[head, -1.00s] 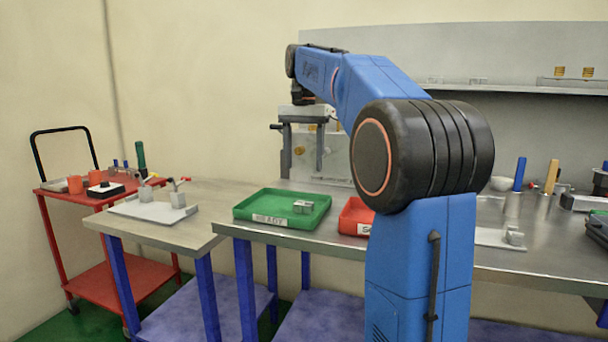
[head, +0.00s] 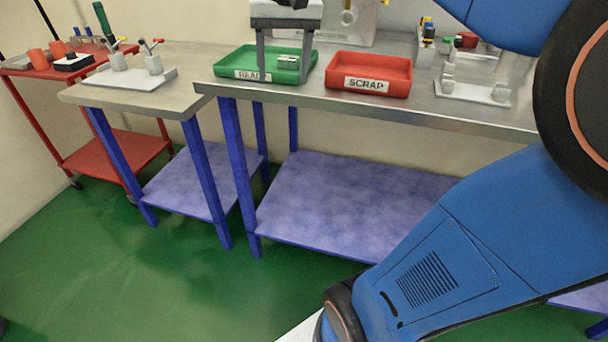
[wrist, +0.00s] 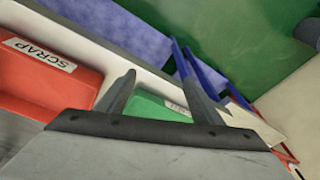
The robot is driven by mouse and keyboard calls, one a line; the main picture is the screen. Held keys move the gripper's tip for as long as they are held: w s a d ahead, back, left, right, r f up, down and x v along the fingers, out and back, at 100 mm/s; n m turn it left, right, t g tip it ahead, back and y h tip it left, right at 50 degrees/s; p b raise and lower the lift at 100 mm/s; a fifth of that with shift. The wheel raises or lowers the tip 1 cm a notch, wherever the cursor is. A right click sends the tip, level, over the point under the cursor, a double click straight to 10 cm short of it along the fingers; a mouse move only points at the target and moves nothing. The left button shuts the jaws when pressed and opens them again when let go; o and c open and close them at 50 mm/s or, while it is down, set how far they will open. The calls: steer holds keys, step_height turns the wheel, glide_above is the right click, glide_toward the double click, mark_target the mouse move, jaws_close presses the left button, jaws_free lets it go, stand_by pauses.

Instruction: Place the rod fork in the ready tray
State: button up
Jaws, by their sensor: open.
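A small silver metal part, which looks like the rod fork (head: 288,61), lies in the right half of the green ready tray (head: 228,63). My gripper (head: 284,77) is open, with its two fingers pointing down in front of the tray in the head view. The fork shows between the fingers, and nothing is held. The left finger covers part of the READY label. In the wrist view my open gripper (wrist: 151,60) has part of the green tray (wrist: 150,107) between its fingers; the fork is not visible there.
The red SCRAP tray (head: 340,68) stands right of the ready tray. A grey fixture plate (head: 470,92) lies farther right. A side table (head: 160,100) at left holds a white plate with two red-handled fixtures. A red cart (head: 30,68) stands at far left. The floor in front is clear.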

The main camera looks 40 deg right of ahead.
steer(key=s+a+f+n+t, duration=0.1)
steer(key=s+a+f+n, duration=0.1)
steer(key=s+f, duration=0.6)
steer(key=s+a+f+n+t, duration=0.1)
steer(key=s+a+f+n, duration=0.2)
steer(key=s+f, duration=0.5)
step_height(320, 180, down, 5)
steer(key=shift+s+a+r+t, duration=0.2)
steer(key=shift+a+t, duration=0.1)
steer(key=shift+a, duration=0.25)
